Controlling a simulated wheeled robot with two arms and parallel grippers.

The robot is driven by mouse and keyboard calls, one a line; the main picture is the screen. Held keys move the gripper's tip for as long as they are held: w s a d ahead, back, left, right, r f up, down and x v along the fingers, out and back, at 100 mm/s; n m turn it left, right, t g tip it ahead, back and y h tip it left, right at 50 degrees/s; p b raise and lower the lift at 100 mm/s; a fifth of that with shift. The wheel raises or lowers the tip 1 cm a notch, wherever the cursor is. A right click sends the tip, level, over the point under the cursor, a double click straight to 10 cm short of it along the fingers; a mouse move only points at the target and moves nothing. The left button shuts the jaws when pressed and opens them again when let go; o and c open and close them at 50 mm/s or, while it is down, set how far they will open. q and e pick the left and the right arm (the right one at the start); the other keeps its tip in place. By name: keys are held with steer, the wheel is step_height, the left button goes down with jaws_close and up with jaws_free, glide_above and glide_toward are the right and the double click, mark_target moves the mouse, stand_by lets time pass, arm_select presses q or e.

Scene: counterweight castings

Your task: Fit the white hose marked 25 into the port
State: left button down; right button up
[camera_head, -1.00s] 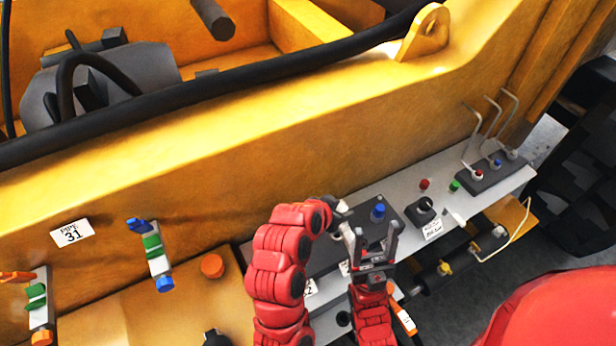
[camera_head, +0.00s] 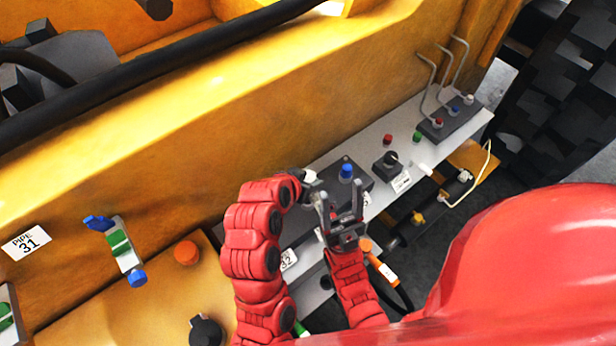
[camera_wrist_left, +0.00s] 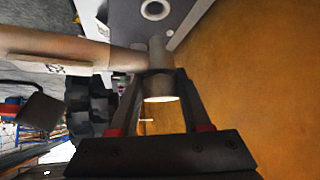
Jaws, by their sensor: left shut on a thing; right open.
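My left gripper (camera_head: 309,182) is beside the dark block with the blue cap (camera_head: 346,170). In the left wrist view, its fingers are shut on a short pale cylinder (camera_wrist_left: 160,88) with a bright end. A pale tube (camera_wrist_left: 50,44) with an unreadable label comes in from the left and reaches the held piece; I cannot tell whether they join. A white-ringed round opening (camera_wrist_left: 155,10), possibly the port, shows on a grey surface beyond the fingertips, apart from the held piece. My right gripper (camera_head: 341,205) is open and empty, in front of the block. I cannot read a 25 anywhere.
A yellow wall (camera_head: 240,120) stands behind the pale ledge (camera_head: 375,140). On the ledge are red and green caps, a black knob block (camera_head: 388,165) and a block with bent grey pipes (camera_head: 450,118). An orange-ended cable (camera_head: 383,270) hangs near my right arm.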

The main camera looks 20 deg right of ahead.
arm_select(q)
steer(key=shift+f+b, duration=0.75)
steer(key=shift+f, duration=0.8)
steer(key=shift+b, duration=0.5)
stand_by(0.5)
steer(key=shift+f+b, duration=1.2)
steer(key=shift+f, duration=0.5)
steer(key=shift+c, duration=1.4)
jaws_free()
steer(key=shift+r, duration=0.1)
